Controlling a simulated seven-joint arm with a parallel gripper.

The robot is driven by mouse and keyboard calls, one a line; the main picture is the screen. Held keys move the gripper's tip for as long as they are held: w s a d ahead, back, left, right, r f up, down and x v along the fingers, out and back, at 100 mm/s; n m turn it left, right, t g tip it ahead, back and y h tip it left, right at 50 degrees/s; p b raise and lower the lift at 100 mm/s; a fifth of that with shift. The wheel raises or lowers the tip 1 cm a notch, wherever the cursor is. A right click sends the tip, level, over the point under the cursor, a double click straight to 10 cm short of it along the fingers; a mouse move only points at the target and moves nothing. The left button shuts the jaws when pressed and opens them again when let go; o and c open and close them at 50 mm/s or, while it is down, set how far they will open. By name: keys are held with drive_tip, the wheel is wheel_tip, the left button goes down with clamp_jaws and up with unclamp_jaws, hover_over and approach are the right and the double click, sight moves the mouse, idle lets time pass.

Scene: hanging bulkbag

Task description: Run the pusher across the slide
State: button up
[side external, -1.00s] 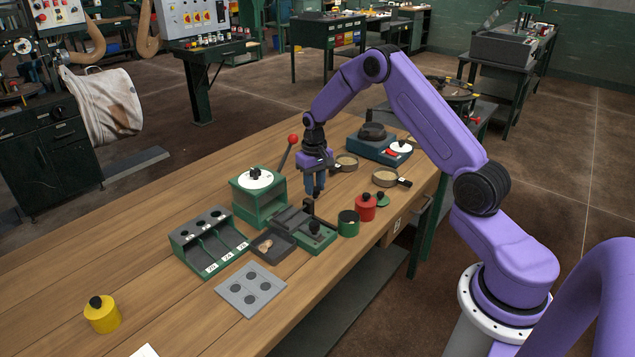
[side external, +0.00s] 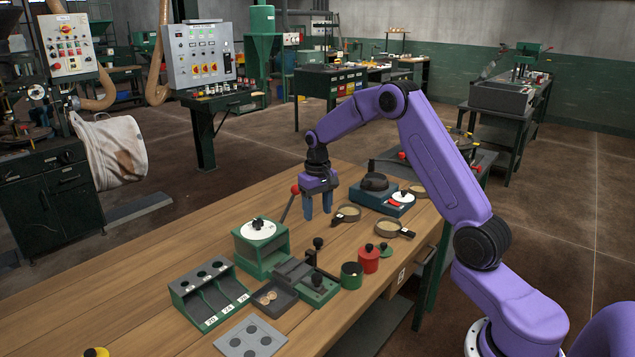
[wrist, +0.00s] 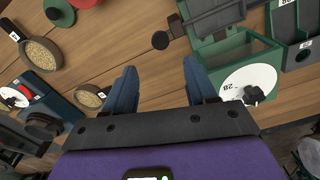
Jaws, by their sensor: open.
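My gripper (side external: 318,213) hangs above and behind this handle, blue fingers pointing down, apart and empty. It also shows in the wrist view (wrist: 160,71). A dark tray (side external: 269,297) with copper-coloured discs sits at the fixture's left end.
A green press-like box with a white dial (side external: 258,229) and a red-knobbed lever (side external: 295,189) stands left of my gripper. Green (side external: 351,276) and red (side external: 369,259) canisters stand right of the fixture. Round sieves (side external: 387,228) and a blue scale (side external: 385,200) lie behind.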

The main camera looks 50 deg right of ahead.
wheel_tip(320, 180, up, 8)
drive_tip(key=shift+r, duration=0.25)
idle(0.4)
drive_tip(key=s+a+r+n, duration=0.1)
drive_tip(key=s+a+n, duration=0.3)
drive_tip(key=s+a, duration=0.45)
drive_tip(key=s+a+r+n, duration=0.1)
drive_tip(key=s+a+n, duration=0.2)
drive_tip(key=s+a, duration=0.55)
drive_tip(key=s+a+f+n, duration=0.1)
drive_tip(key=s+n, duration=0.3)
drive_tip(key=s, duration=0.6)
drive_tip(key=s+a+f+n, duration=0.1)
drive_tip(key=s+n, duration=0.3)
drive_tip(key=s, duration=0.7)
drive_tip(key=shift+s+a+f+n, duration=0.25)
drive_tip(key=shift+a+f+n, duration=0.1)
drive_tip(key=shift+a, duration=0.25)
